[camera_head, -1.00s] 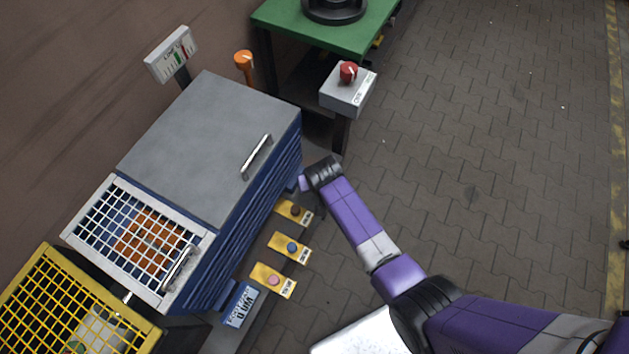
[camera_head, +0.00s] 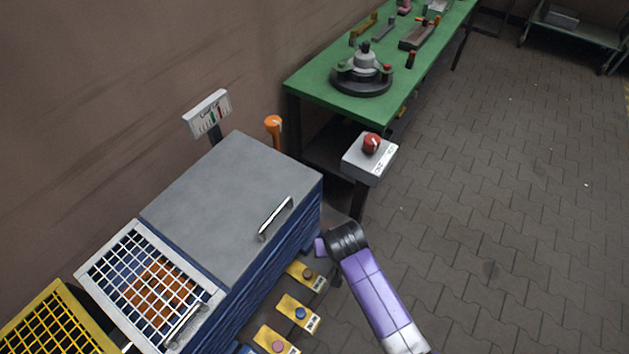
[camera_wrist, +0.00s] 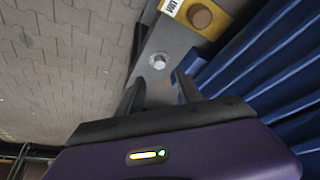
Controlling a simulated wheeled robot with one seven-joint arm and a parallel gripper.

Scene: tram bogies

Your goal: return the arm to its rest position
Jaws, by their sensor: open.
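My purple arm (camera_head: 372,290) reaches up from the lower right in the head view, with its black wrist joint (camera_head: 346,240) beside the right side of the blue cabinet. The gripper itself is mostly hidden there behind the wrist and cabinet. In the wrist view my gripper (camera_wrist: 161,92) shows two dark fingers spread apart with nothing between them. Beyond the fingers is a grey plate with a bolt head (camera_wrist: 158,61). The blue ribbed cabinet side (camera_wrist: 265,60) is close on the right.
The grey-topped cabinet (camera_head: 232,205) has a handle and a white grid lid (camera_head: 150,285). Yellow button boxes (camera_head: 298,313) line its base. A red-knob box (camera_head: 369,158) stands near the green bench (camera_head: 310,82). Paved floor (camera_head: 500,200) on the right is clear.

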